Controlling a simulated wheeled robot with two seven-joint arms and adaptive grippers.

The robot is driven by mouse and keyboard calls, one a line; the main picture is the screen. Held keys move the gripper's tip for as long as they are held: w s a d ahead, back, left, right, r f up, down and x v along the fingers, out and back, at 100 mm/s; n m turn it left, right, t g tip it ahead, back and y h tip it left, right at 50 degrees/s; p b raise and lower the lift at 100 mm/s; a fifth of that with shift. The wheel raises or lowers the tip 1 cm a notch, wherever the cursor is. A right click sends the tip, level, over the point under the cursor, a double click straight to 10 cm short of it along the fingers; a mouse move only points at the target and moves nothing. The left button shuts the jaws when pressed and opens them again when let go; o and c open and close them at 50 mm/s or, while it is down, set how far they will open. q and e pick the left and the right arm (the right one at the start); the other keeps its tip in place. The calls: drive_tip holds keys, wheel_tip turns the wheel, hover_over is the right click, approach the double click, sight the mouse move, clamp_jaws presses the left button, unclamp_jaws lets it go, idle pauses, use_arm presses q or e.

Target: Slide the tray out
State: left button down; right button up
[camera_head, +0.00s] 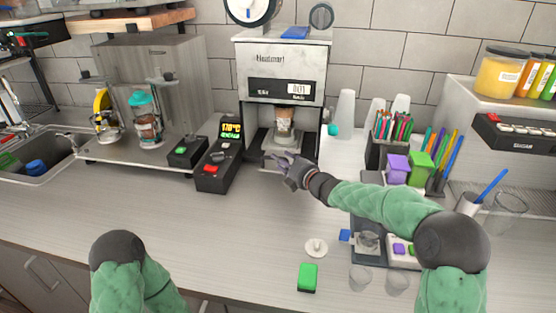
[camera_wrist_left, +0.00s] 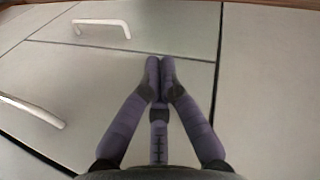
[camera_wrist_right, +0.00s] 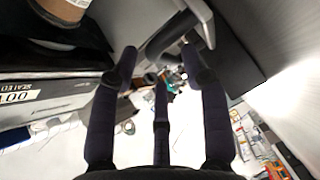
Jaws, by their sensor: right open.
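The cup sealer (camera_head: 264,58) stands at the back middle of the counter. Its tray (camera_head: 290,139) sits low in its opening, with a brown cup (camera_head: 284,117) above it. The cup partly shows at the top left of the right wrist view (camera_wrist_right: 62,9). My right gripper (camera_head: 283,168) is just in front of the tray. In the right wrist view my right gripper (camera_wrist_right: 160,60) is open, with a dark curved handle (camera_wrist_right: 170,35) near its fingertips; contact is unclear. My left gripper (camera_wrist_left: 160,63) is shut and empty before the cabinet fronts.
A black control box (camera_head: 215,172) stands left of the sealer. A pen holder (camera_head: 386,152) and purple and green boxes (camera_head: 396,167) stand to the right. A white lid (camera_head: 316,247) and green box (camera_head: 308,278) lie in front. The front left counter is clear.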

drive_tip(key=shift+x, duration=1.65)
clamp_jaws()
